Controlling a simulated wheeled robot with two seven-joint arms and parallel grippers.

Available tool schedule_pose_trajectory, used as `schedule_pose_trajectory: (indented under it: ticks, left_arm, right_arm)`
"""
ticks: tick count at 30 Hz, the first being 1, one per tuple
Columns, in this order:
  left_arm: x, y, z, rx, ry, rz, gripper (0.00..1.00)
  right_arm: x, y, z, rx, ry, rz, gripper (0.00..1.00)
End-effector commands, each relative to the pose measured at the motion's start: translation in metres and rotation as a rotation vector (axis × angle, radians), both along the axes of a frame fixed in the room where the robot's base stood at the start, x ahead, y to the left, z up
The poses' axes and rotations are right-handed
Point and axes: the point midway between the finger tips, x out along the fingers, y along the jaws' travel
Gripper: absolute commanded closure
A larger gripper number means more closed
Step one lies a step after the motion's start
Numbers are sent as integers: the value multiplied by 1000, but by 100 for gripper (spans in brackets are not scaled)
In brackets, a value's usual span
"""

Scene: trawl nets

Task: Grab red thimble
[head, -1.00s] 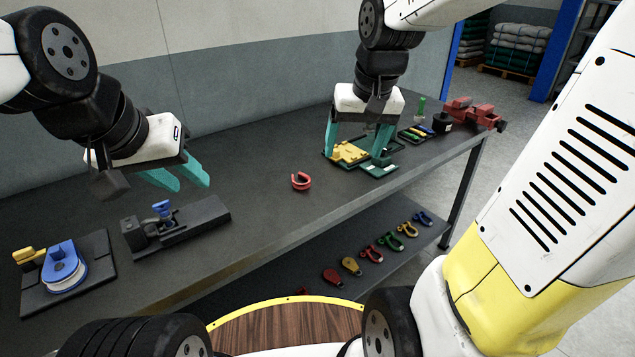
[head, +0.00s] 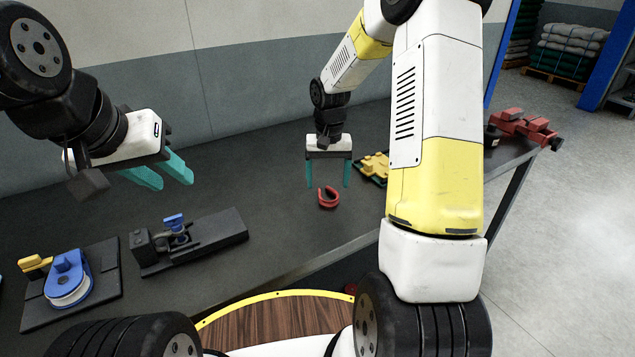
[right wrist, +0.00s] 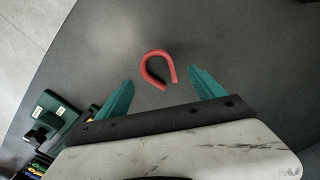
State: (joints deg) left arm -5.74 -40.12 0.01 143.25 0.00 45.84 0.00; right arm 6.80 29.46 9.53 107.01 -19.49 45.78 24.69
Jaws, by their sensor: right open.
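The red thimble (head: 327,198), a small U-shaped piece, lies on the dark bench top (head: 270,215). My right gripper (head: 328,187) is open just behind and above it in the head view, its teal fingers on either side. In the right wrist view the thimble (right wrist: 158,69) lies ahead of the open fingers (right wrist: 158,84), between their lines and near the middle. Nothing is between the fingers. My left gripper (head: 170,182) is open and empty over the left part of the bench.
A black fixture with a blue clamp (head: 190,242) and a board with a blue-and-white spool (head: 68,283) stand at the left. A yellow part (head: 375,166) sits right of the thimble, partly hidden by my arm. A red vise (head: 523,127) is at the far right end.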

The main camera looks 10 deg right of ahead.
Motion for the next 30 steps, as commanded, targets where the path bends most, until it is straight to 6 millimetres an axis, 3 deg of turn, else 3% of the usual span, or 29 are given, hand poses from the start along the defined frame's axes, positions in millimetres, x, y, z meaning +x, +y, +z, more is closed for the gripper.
schedule_pose_trajectory:
  ticks: [6, 15, 26, 30]
  left_arm:
    - [0, 0, 0, 0, 0, 0, 64]
    - [0, 0, 0, 0, 0, 0, 64]
    - [0, 0, 0, 0, 0, 0, 64]
    - [0, 0, 0, 0, 0, 0, 64]
  right_arm:
    - [-2, -2, -31, -1, 3, 0, 22]
    - [-2, -2, -36, 0, 0, -1, 22]
    - [-2, -2, -36, 0, 0, 0, 90]
    - [-2, -2, -36, 0, 0, 0, 90]
